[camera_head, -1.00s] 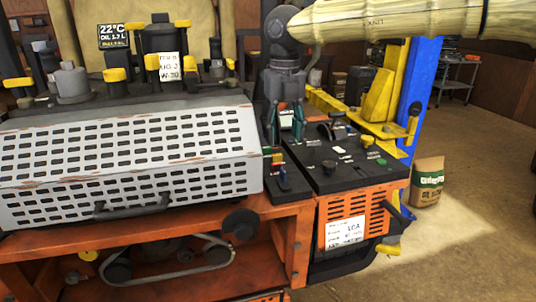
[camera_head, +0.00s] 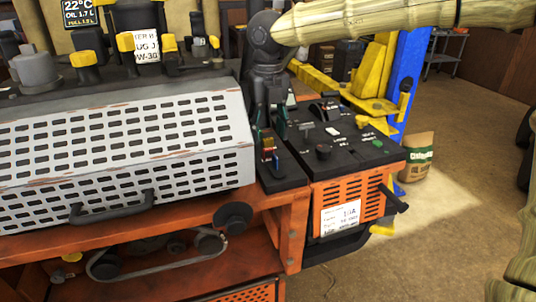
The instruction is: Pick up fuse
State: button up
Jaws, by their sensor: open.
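Several small coloured fuses (camera_head: 268,150), with green, red, yellow and blue parts, stand in a short row on the dark strip between the white slotted cover and the black control panel. My gripper (camera_head: 269,128) points down from above at the far end of this row. Its fingers are apart, with a teal finger on the right and a dark one on the left. The fingertips are close to the fuses and partly hide the far one. I cannot tell whether they touch it or are on both sides of it.
The white slotted cover (camera_head: 125,140) rises just left of the fuses. The black control panel (camera_head: 335,140) with knobs and levers is just right. A blue post (camera_head: 410,85) with yellow brackets stands behind. Open floor lies at right, with a paper bag (camera_head: 416,157).

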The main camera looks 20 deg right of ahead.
aim_at(268, 155)
jog(key=f, duration=0.4)
jog(key=shift+s+a+f+p, duration=0.15)
jog(key=shift+s+p, duration=0.05)
jog(key=shift+p, duration=0.15)
jog(key=shift+s, duration=0.25)
jog(key=shift+w, duration=0.15)
jog(key=c, duration=0.6)
jog(key=shift+c, duration=1)
